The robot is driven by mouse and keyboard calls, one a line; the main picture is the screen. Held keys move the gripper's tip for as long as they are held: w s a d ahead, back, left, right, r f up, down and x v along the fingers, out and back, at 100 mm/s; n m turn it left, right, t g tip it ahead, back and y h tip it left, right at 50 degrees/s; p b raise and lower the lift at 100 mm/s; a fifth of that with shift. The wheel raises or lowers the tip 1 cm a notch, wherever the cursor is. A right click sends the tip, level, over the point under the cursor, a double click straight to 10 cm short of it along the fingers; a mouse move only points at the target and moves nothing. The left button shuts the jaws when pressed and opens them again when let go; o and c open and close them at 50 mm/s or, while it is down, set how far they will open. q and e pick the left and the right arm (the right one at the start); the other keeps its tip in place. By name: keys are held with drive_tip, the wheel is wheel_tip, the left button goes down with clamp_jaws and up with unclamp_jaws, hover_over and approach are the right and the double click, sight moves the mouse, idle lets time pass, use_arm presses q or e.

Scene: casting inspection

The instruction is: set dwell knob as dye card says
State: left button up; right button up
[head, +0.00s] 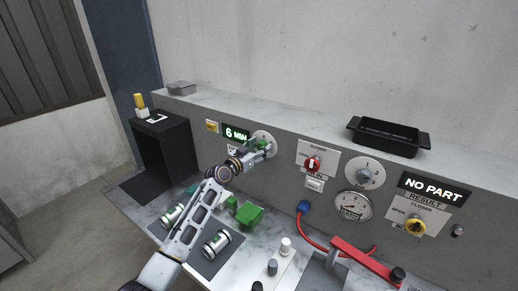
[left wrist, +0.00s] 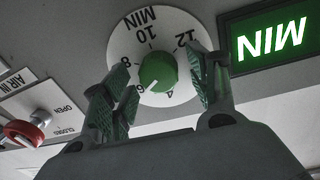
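The green dwell knob (left wrist: 158,70) sits on a round white dial marked in minutes; the dial (head: 264,136) also shows in the head view. The left wrist view shows the dial upside down, with the knob's white pointer near 6. The green display (head: 236,133) beside it reads 6 MIN. My left gripper (left wrist: 160,100) has its fingers apart, one on each side of the knob, with visible gaps to it. A small white card (head: 157,119) lies on the black box at the left; its text is too small to read. My right gripper is not in view.
Below are green blocks (head: 249,214), a metal can (head: 216,243) and a red bar (head: 366,262). A black tray (head: 388,138) stands on the ledge.

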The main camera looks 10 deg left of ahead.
use_arm(q)
drive_tip(key=c, duration=0.9)
drive_tip(key=shift+n, duration=0.5)
drive_tip(key=n+b, duration=0.1)
drive_tip(key=n, duration=0.3)
drive_tip(key=shift+n, duration=0.3)
drive_tip(key=n, duration=0.6)
drive_tip(key=shift+a+f+n+t, duration=0.1)
drive_tip(key=shift+n+t, duration=0.2)
drive_tip(key=o, duration=1)
drive_tip(key=shift+o, duration=0.2)
